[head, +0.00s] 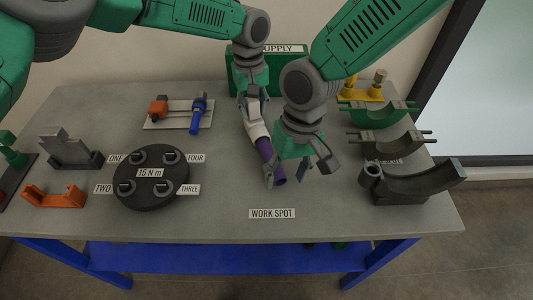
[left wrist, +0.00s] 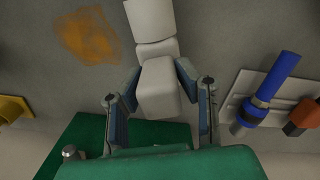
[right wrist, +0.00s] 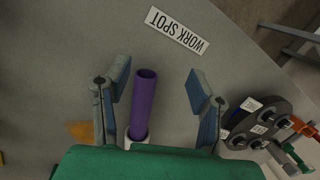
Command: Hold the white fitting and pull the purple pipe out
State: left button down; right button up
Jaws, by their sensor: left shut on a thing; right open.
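The white fitting (head: 257,130) lies slanted over the middle of the table, with the purple pipe (head: 267,152) in its lower end. My left gripper (left wrist: 158,85) is shut on the white fitting, with a blue-grey finger on each side of it in the left wrist view. My right gripper (head: 285,177) is over the purple pipe near the work spot. In the right wrist view the purple pipe (right wrist: 143,100) stands between the two open fingers and apart from both. There the white fitting (right wrist: 135,138) shows only as a rim, mostly hidden by my gripper.
The WORK SPOT label (head: 272,213) lies at the table's front, with clear surface around it. A black round plate with bolts (head: 150,195) is at the left. Curved clamp shells (head: 420,185) stand at the right. A blue and orange tool (head: 197,115) lies on a pale board behind.

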aim_at(280, 174)
jog(key=shift+t, duration=0.5)
jog(key=w+r, duration=0.1)
jog(key=w, duration=0.1)
jog(key=w+r, duration=0.1)
jog(key=shift+w+r, duration=0.15)
jog(key=shift+w, duration=0.25)
jog(key=shift+s+a+f, duration=0.1)
jog(key=shift+a+f, duration=0.05)
jog(key=shift+f, duration=1.15)
jog(key=shift+w+a+f, duration=0.1)
jog(key=shift+a+f, duration=0.05)
jog(key=shift+f, duration=1.15)
jog(key=shift+s+a+f, duration=0.1)
jog(key=shift+a+f, duration=0.05)
jog(key=shift+f, duration=1.15)
grip_shut()
